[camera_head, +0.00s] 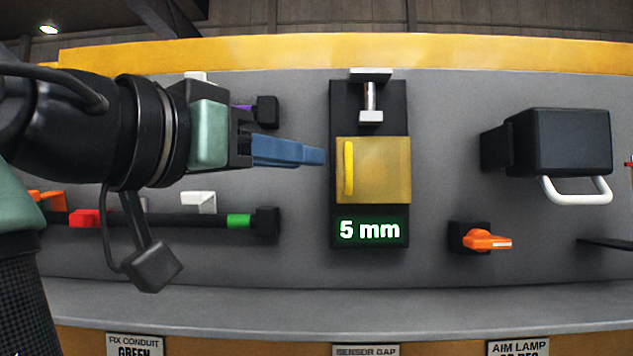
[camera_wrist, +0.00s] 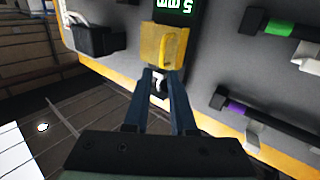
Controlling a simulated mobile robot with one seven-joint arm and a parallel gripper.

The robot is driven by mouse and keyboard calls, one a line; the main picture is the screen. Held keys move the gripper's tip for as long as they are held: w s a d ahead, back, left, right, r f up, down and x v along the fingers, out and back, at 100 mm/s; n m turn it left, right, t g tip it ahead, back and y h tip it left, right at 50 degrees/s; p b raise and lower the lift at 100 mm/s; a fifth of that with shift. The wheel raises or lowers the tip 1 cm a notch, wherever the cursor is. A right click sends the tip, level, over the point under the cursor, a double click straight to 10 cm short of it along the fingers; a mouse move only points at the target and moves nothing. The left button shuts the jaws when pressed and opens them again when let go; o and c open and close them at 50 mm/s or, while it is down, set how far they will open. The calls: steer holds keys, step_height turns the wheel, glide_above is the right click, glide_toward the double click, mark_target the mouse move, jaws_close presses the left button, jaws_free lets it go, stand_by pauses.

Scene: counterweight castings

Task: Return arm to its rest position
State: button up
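My gripper (camera_head: 318,156) reaches in from the left in the head view, its blue fingers pointing right toward the sensor gap unit. In the wrist view the two fingertips (camera_wrist: 161,76) stand apart with nothing held between them. The sensor gap unit is a black upright plate (camera_head: 369,98) with a yellow block (camera_head: 382,170) and a lit green-edged display (camera_head: 369,230) reading "5 mm". The fingertips appear just left of the plate in the head view; their depth from it is unclear. The yellow block also shows beyond the fingertips in the wrist view (camera_wrist: 165,45).
A black lamp box (camera_head: 560,142) with a white handle (camera_head: 577,192) juts out at right. An orange knob (camera_head: 487,240) sits below it. A rail with a red slider (camera_head: 84,218) and green band (camera_head: 239,221) runs behind my arm. A grey ledge (camera_head: 300,305) runs below.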

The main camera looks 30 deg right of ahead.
steer(key=shift+v, duration=0.95)
steer(key=shift+d, duration=0.15)
steer(key=w+a+f+n+t+y, duration=0.6)
steer(key=a+n+t+y, duration=0.15)
steer(key=t, duration=0.35)
steer(key=s+a+n+t+y+b, duration=0.1)
steer(key=s+a+n+t+y, duration=0.4)
steer(key=s, duration=0.8)
steer(key=t+y, duration=0.3)
steer(key=shift+s+a, duration=0.15)
steer(key=shift+r+y, duration=0.1)
steer(key=shift+y, duration=0.15)
